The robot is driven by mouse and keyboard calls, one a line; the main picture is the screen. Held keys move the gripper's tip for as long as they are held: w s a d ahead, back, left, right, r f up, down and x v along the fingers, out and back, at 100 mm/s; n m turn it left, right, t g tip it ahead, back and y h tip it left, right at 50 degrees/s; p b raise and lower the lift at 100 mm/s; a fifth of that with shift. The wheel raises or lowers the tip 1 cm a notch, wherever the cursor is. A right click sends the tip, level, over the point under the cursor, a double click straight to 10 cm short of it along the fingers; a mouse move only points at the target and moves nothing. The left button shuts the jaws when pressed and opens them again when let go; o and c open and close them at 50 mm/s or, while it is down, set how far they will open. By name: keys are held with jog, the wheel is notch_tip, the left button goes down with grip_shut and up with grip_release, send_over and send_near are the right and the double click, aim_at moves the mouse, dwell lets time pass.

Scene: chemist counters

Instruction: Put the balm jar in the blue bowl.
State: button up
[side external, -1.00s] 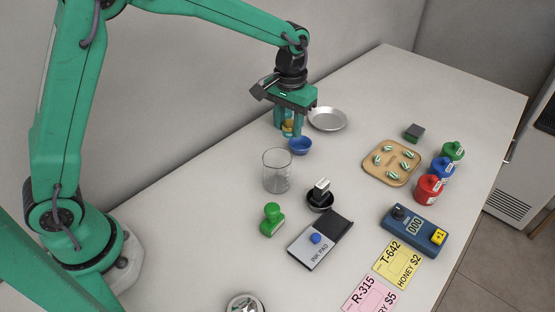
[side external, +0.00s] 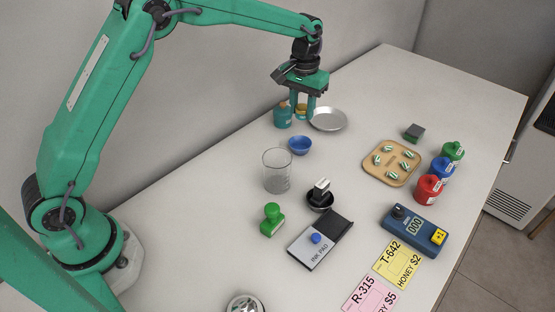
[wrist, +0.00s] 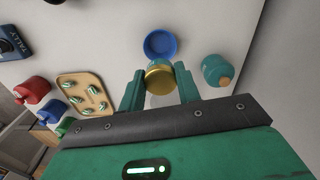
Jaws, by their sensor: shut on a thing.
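The balm jar, with a gold lid (wrist: 159,78), is between the fingers of my gripper (wrist: 160,88) in the wrist view. My gripper is shut on it. In the side view the jar (side external: 301,110) shows as a small gold patch between the fingers of my gripper (side external: 302,112), which is above the counter. The blue bowl (side external: 299,146) stands on the counter in front of the gripper, and looks empty. In the wrist view the bowl (wrist: 160,45) lies just beyond the jar. The jar is apart from the bowl.
A teal bottle with a tan top (side external: 283,116) stands just left of the gripper. A silver dish (side external: 328,119) is to its right. A glass beaker (side external: 277,171) stands in front of the bowl. A wooden tray (side external: 392,163) with several striped pieces is farther right.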

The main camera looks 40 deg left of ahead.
jog(key=shift+f, duration=4.15)
jog(key=o, duration=1)
jog(key=shift+o, duration=0.2)
jog(key=shift+r, duration=0.1)
jog(key=shift+r, duration=3.45)
jog(key=shift+r, duration=0.1)
